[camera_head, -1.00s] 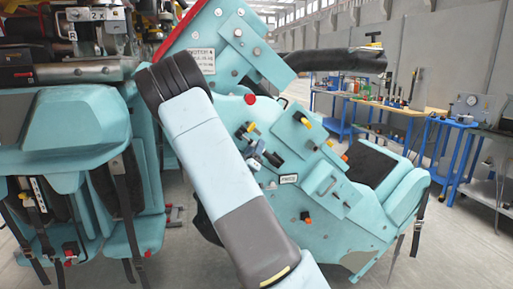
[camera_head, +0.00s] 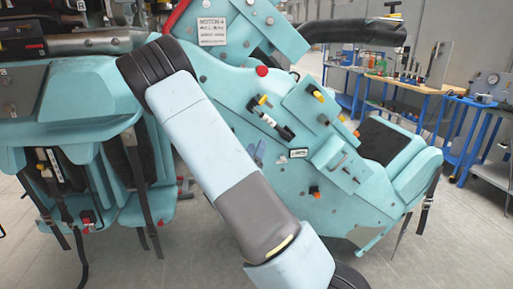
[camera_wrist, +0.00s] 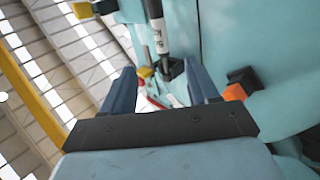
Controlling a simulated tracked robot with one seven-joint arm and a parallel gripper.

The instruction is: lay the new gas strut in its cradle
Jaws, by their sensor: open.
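A dark gas strut (camera_head: 271,120) with a pale label lies slanted against the turquoise car side in the head view. A yellow-capped fitting (camera_head: 263,100) is at its upper end. In the wrist view the strut (camera_wrist: 157,36) runs down from the top edge to a black bracket (camera_wrist: 170,69). My gripper (camera_wrist: 162,85) is open, its two blue fingers apart, with the strut's lower end seen between and beyond them. I cannot tell if they touch it. In the head view my forearm hides most of the gripper. I cannot tell whether the strut sits fully in its cradle.
An orange-and-black block (camera_wrist: 237,88) stands close to the right finger in the wrist view. Another turquoise seat unit (camera_head: 75,130) with hanging straps is at the left. A blue workbench (camera_head: 410,85) with tools stands behind at the right. Grey floor is open at the lower right.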

